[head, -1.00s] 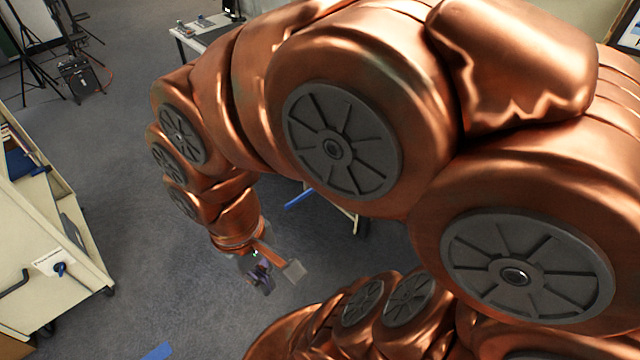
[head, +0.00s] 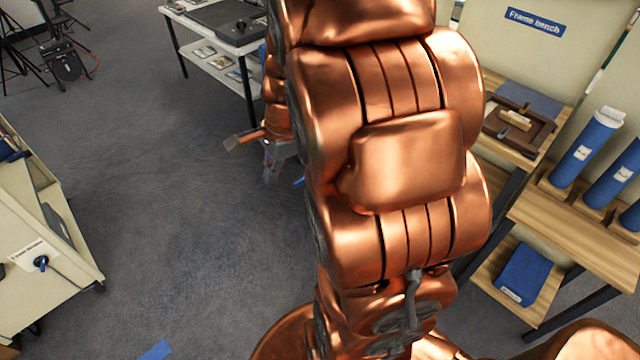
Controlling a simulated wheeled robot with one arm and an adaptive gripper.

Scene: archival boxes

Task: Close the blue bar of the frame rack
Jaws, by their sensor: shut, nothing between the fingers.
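A small blue piece (head: 299,182) shows at the left edge of my arm, just right of my gripper in the picture. It looks like the end of the blue bar. The frame rack itself is hidden behind my arm, so I cannot tell the bar's angle. My gripper (head: 269,177) is small and far off, pointing down over the grey floor, shut and empty. It appears apart from the blue piece, though the depth between them is unclear.
A white table (head: 215,68) stands behind my gripper. A cream cabinet (head: 50,265) is at left. At right are a wooden bench (head: 560,225) with blue tubes (head: 587,147) and a lower blue box (head: 524,275). The floor at centre left is clear.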

